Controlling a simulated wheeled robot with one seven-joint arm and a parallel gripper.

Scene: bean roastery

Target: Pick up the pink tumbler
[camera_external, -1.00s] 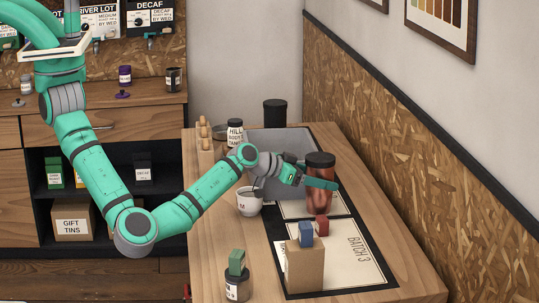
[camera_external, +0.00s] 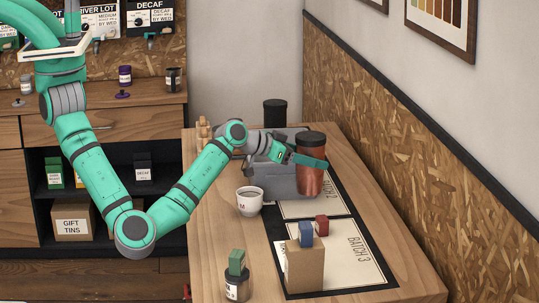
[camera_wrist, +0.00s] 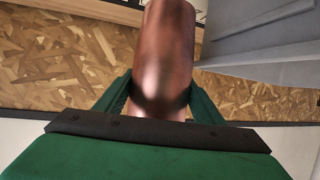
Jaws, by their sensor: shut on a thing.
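The tumbler (camera_external: 310,177) has a metallic copper-pink body and a black lid.
A grey bin (camera_external: 275,182) is just left of the tumbler. A white mug (camera_external: 249,203) stands on the wooden counter (camera_external: 215,245). A cardboard box (camera_external: 304,268) with a blue block and a red block (camera_external: 321,225) are on the mat in front. A black canister (camera_external: 274,114) stands behind.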

